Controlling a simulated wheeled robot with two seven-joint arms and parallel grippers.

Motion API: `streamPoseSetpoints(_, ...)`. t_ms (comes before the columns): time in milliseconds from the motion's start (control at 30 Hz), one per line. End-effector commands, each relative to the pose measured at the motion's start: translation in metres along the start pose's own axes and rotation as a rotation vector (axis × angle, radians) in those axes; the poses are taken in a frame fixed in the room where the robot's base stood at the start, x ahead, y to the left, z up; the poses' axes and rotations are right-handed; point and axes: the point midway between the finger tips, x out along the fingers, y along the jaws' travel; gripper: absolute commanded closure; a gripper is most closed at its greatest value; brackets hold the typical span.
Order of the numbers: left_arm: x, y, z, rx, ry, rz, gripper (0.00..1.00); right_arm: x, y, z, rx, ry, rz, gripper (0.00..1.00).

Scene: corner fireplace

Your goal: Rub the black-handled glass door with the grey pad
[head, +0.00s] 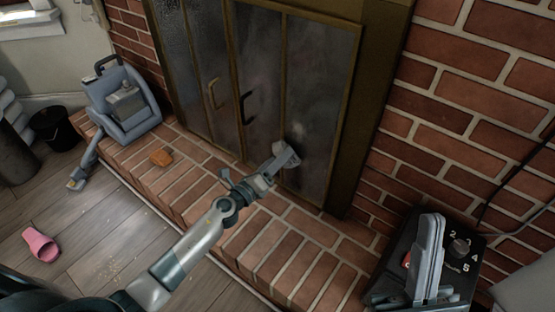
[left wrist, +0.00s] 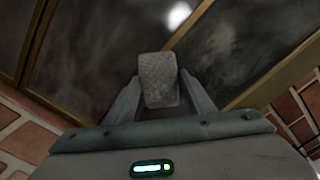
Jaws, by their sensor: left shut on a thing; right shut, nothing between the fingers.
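The black-handled glass door (head: 318,90) is the right part of the brass-framed fireplace front. Its black handle (head: 245,107) is at its left edge, and pale smudges cloud the glass. My left gripper (head: 284,158) is at the lower part of this door, near the brass bar between its panes. It is shut on the grey pad (left wrist: 158,80), which shows textured between the fingers in the left wrist view. The pad is at or close against the glass; contact cannot be told. My right gripper (head: 430,250) is at the lower right, its fingers together and empty.
A brick hearth (head: 195,190) runs below the doors. A brass handle (head: 212,93) marks the left door. A black box with a numbered dial (head: 460,245) is behind my right gripper. A pink slipper (head: 40,245) lies on the floor.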

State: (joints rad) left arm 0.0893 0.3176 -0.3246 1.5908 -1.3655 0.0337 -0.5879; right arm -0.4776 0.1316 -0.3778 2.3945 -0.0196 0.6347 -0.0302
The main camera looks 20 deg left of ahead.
Motion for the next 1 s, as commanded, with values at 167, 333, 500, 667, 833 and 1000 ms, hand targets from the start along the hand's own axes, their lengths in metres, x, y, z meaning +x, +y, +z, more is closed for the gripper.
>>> streamPoseSetpoints(167,0.002,0.000,0.000,0.000,0.000,0.000,0.69,0.003,0.000,-0.001,-0.002,0.010,-0.003,1.00)
streamPoseSetpoints(333,0.001,-0.004,-0.004,-0.001,0.000,-0.001,0.69,0.006,0.001,-0.002,-0.003,0.013,-0.004,1.00)
streamPoseSetpoints(500,0.001,-0.013,-0.013,-0.002,0.000,-0.001,0.69,0.008,0.000,-0.004,-0.002,0.011,-0.004,1.00)
streamPoseSetpoints(667,0.000,-0.020,-0.021,-0.001,0.000,-0.001,0.69,0.009,0.000,-0.005,-0.001,0.006,-0.002,1.00)
streamPoseSetpoints(833,0.000,-0.025,-0.028,-0.001,-0.001,0.000,0.69,0.008,0.000,-0.005,0.000,-0.001,0.000,1.00)
streamPoseSetpoints(1000,-0.001,-0.025,-0.029,0.000,0.000,0.000,0.69,0.007,0.000,-0.005,0.001,-0.004,0.001,1.00)
